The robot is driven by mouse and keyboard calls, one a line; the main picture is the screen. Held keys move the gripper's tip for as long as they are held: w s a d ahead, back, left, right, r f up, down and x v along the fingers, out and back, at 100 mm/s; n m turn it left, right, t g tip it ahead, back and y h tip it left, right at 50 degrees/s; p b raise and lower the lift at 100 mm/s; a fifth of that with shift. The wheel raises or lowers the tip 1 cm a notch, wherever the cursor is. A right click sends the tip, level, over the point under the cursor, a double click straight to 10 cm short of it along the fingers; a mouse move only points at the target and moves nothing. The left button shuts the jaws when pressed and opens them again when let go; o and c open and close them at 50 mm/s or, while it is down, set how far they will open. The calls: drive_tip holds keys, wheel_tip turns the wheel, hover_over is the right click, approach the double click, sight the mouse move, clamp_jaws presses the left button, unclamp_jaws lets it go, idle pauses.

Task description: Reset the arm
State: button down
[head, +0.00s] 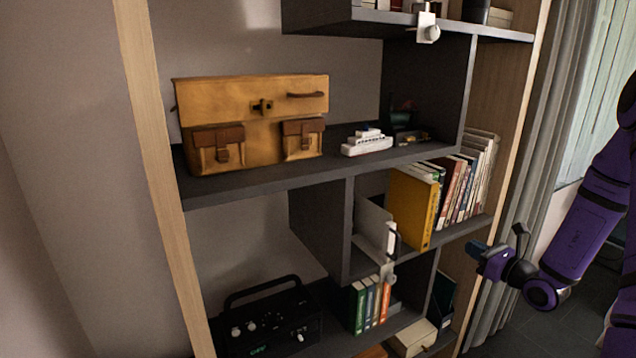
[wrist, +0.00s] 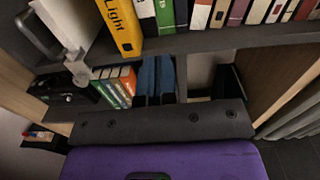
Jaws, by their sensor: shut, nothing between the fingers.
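My gripper (head: 476,247) is at the right in the head view, at the end of my purple arm. It is shut and empty, its tip pointing left toward the shelf unit (head: 262,186). It appears in front of the shelf's right side, near the row of books (head: 462,192); the exact gap to the shelf is unclear. In the wrist view, my purple gripper body with a dark bar fills the lower middle, with shelves and books beyond it.
The shelf holds a tan case (head: 258,130), a white toy ship (head: 366,142), a yellow book (head: 413,207), a black radio (head: 270,322) and small books (head: 370,304). A grey curtain (head: 535,150) hangs at the right. Dark floor (head: 535,326) shows below my arm.

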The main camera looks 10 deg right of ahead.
drive_tip(key=s+a+r+n+g+y, duration=0.3)
drive_tip(key=s+a+r+n+g, duration=0.35)
drive_tip(key=a+r+n, duration=0.35)
drive_tip(key=s+a+r+n+g+y, duration=0.2)
drive_tip(key=s+a+r+n+g, duration=0.45)
drive_tip(key=a, duration=0.45)
drive_tip(key=s+d+r+n+t+h, duration=0.1)
drive_tip(key=s+r+n+h, duration=0.4)
drive_tip(key=s+n+h, duration=0.1)
drive_tip(key=s+d+r+n+h, duration=0.1)
drive_tip(key=s+r+n+h, duration=0.4)
drive_tip(key=s+n, duration=0.4)
drive_tip(key=shift+s+t+h, duration=0.4)
drive_tip(key=shift+s, duration=0.4)
